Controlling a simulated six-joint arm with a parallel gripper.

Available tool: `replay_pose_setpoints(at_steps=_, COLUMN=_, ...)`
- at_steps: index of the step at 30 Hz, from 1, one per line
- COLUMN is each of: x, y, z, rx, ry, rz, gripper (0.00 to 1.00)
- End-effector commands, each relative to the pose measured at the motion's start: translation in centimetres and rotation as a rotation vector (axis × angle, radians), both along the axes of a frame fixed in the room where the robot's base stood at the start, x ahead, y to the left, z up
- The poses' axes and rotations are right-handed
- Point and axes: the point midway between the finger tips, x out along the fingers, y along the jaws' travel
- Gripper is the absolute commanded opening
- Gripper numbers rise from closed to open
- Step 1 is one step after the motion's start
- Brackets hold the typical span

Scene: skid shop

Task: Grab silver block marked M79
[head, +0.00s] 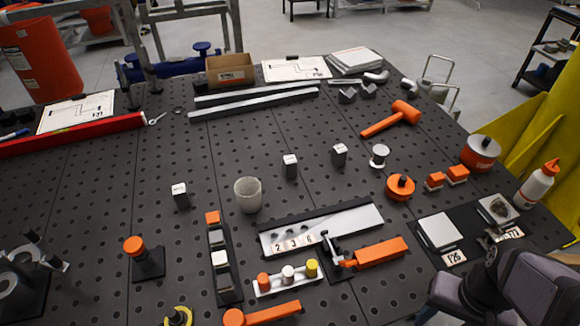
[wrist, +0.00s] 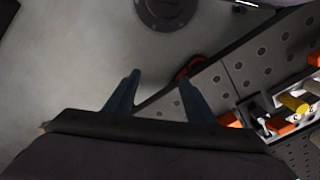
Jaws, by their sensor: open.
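Three small silver blocks with pale labelled tops stand apart on the perforated table in the head view: a left block (head: 181,197), a middle block (head: 290,167) and a right block (head: 339,155). Their markings are too small to read, so I cannot tell which is M79. My gripper (wrist: 159,77) is open and empty in the wrist view, over the table edge and floor. None of the three blocks is recognisable there. In the head view, my arm is at the lower right, well away from the blocks, and the fingertips are not clear.
A grey cup (head: 248,195) stands between the left and middle blocks. A metal spool (head: 379,156) is right of the right block. A numbered fixture (head: 340,228) and orange clamp (head: 375,252) lie in front. An orange mallet (head: 392,118) lies behind.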

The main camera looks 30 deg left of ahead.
Motion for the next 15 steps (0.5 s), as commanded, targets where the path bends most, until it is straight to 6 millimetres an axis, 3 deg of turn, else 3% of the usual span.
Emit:
replay_pose_setpoints(at_steps=9, x=0.2, y=0.0, z=5.4, rx=0.000, ry=-0.005, rz=0.000, gripper=0.50)
replay_pose_setpoints(at_steps=15, x=4.3, y=1.7, z=4.8, rx=0.003, ry=-0.094, rz=0.066, gripper=0.50)
